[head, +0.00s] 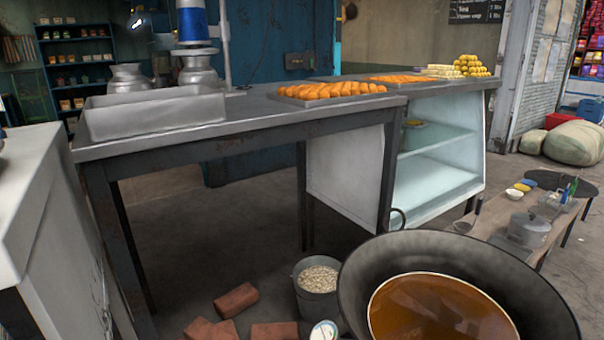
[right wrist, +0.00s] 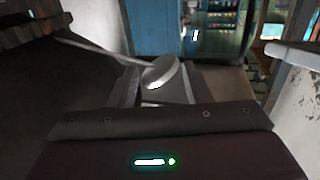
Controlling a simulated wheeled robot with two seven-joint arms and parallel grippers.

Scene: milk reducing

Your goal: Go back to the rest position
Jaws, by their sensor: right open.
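A large dark wok (head: 365,290) holding brown liquid (head: 435,310) fills the lower right of the head view. Neither gripper shows in the head view. In the right wrist view my right gripper (right wrist: 158,88) is open, its fingers pointing away from the camera. A pale, rounded spoon-like head (right wrist: 163,72) with a thin handle running to the left appears just beyond the fingers. I cannot tell whether it touches them. My left gripper is in neither view.
A metal counter (head: 250,115) bears a grey tray (head: 155,115), metal pots (head: 200,72) and orange sweets (head: 330,90).

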